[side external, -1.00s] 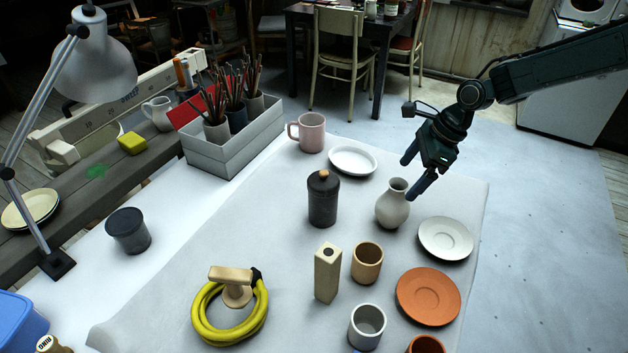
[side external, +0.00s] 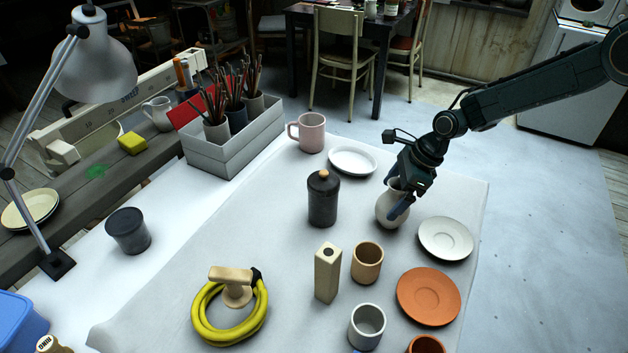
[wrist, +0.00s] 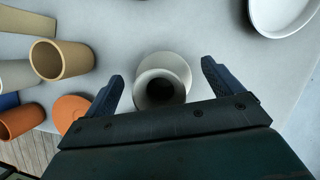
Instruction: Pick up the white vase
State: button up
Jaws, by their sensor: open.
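The white vase (side external: 388,212) stands upright on the pale cloth, right of the black lidded jar. Its upper part is partly hidden by my gripper (side external: 396,196) in the side view. In the wrist view the vase (wrist: 178,68) shows from above, with its dark round mouth between my two fingers. My gripper (wrist: 161,84) is open, one finger on each side of the vase neck. A gap shows between each finger and the vase in the wrist view.
Close around the vase are a black jar (side external: 323,203), a white saucer (side external: 446,238), a white dish (side external: 352,161) and a tan cup (side external: 367,263). A terracotta saucer (side external: 428,296) lies nearer the front. Bare cloth lies left of the black jar.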

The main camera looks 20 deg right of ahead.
jog(key=shift+a+f, duration=0.15)
jog(key=shift+f, duration=0.15)
jog(key=c, duration=1.2)
jog(key=shift+r, duration=0.1)
notch_tip(320, 180, up, 20)
dwell(0.7)
